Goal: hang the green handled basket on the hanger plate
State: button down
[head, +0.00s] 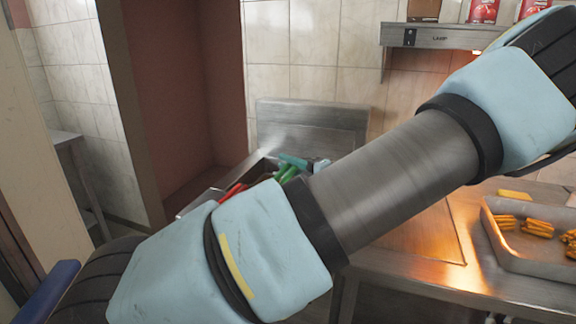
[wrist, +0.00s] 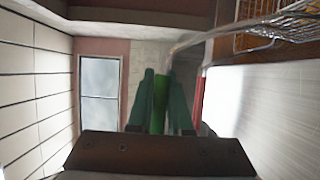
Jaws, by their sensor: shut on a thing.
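The green handle (wrist: 161,98) of the basket stands between the two dark green fingers of my gripper (wrist: 162,80) in the wrist view. My gripper is shut on it. In the head view the green handle (head: 289,174) shows beyond my arm, beside the teal fingers. A wire basket (wrist: 275,22) shows at the top right of the wrist view, cut off by the edge; I cannot tell which handle it belongs to. An upright steel plate (head: 312,112) stands behind the fryer in the head view; I cannot tell whether it is the hanger plate.
A red handle (head: 234,190) lies left of the green one, close to it; it also shows in the wrist view (wrist: 199,98), right of my fingers. A tray (head: 528,262) of fried food stands at the right. A lamp shelf (head: 436,37) hangs above. My arm hides much of the counter.

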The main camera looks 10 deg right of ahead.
notch_tip(320, 180, up, 6)
jog(key=p, duration=0.6)
jog(key=shift+r+p, duration=0.2)
jog(key=shift+p, duration=0.2)
notch_tip(320, 180, up, 3)
jog(key=shift+f+p, duration=0.1)
jog(key=shift+p, duration=0.55)
notch_tip(320, 180, up, 5)
jog(key=shift+r, duration=0.15)
jog(key=shift+b, duration=0.3)
